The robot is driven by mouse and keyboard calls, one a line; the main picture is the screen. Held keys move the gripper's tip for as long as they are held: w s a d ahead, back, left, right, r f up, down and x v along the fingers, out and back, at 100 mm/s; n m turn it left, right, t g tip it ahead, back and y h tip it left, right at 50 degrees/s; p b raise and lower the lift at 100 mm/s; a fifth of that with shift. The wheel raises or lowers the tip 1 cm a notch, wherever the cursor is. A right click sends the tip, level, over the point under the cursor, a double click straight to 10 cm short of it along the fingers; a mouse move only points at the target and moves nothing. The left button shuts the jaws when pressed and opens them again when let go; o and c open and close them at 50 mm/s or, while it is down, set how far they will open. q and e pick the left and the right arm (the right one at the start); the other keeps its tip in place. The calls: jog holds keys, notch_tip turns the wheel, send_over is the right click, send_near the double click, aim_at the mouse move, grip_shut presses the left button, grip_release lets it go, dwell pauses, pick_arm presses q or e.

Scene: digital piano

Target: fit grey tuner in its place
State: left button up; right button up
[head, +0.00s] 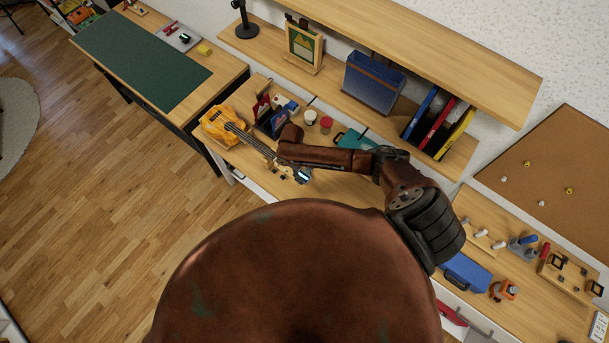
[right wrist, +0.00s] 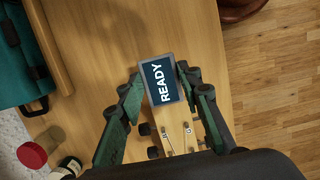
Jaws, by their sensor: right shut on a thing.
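The grey tuner (right wrist: 160,82) has a dark blue screen reading READY. My right gripper (right wrist: 161,76) is shut on it, with one dark green finger at each side. The tuner is at the end of the pale headstock (right wrist: 177,132), which has black pegs; I cannot tell whether it is clipped on or only above it. In the head view the orange guitar (head: 221,125) lies on the bench with its neck toward my right gripper (head: 296,172). The tuner (head: 304,174) shows there as a small bluish patch. My left gripper is out of view.
A blue case (head: 465,271) and several tools lie farther right. A shelf (head: 430,60) runs above the bench.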

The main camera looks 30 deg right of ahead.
jog(key=shift+w+a+b, duration=0.35)
jog(key=shift+w, duration=0.45)
jog(key=shift+w+a+b, duration=0.3)
jog(key=shift+w+b, duration=0.05)
jog(key=shift+w, duration=0.4)
jog(key=o, duration=1.2)
jog(key=shift+r, duration=0.1)
jog(key=shift+w+a+r+p, duration=0.1)
jog(key=shift+w+r+p, duration=0.1)
jog(key=shift+r+p, duration=1)
jog(key=shift+w+a+r+p, duration=0.1)
jog(key=shift+w+r+p, duration=0.1)
jog(key=shift+r+p, duration=1)
